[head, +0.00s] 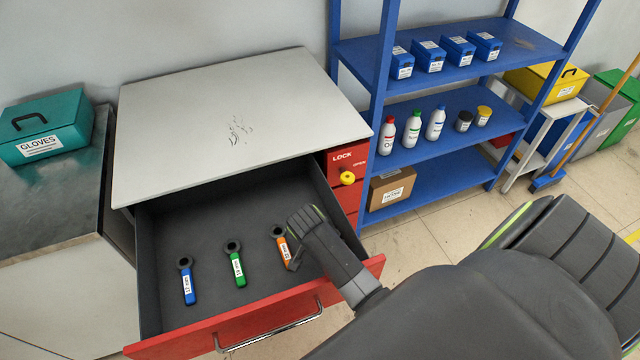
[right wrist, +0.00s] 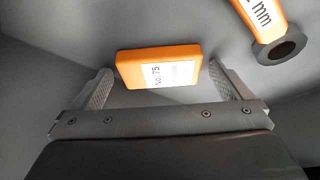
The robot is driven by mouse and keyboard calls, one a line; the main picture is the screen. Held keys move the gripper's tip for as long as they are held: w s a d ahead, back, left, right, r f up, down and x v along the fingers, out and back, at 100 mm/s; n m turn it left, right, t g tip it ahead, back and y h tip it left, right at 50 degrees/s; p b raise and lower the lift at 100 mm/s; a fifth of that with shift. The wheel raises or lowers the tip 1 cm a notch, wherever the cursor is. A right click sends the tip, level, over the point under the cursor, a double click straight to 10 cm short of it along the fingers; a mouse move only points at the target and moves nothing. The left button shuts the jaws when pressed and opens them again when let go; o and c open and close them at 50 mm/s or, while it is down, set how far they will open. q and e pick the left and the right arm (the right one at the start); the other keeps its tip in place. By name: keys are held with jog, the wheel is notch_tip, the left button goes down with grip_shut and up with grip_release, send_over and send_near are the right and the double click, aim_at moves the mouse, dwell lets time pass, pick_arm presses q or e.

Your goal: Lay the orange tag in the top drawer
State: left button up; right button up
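The orange tag (right wrist: 160,68), a small block with a white label reading "No. 75", shows in the right wrist view between the fingertips of my right gripper (right wrist: 161,72). The fingers are wide apart, with narrow gaps beside the tag's ends; the tag appears to lie on the drawer floor. In the head view my right gripper (head: 292,262) reaches down into the open top drawer (head: 190,220) at its right side, and the tag is hidden there. An orange-handled wrench (head: 281,240) lies just beside the gripper. My left gripper is out of view.
A green wrench (head: 236,265) and a blue wrench (head: 188,284) lie left in the drawer. The red drawer front (head: 200,340) has a metal handle. A blue shelf (head: 450,110) stands right of the cabinet. The cabinet top (head: 230,120) overhangs the drawer's back and is clear.

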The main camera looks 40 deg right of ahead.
jog(key=v, duration=1.2)
jog(key=shift+r, duration=0.1)
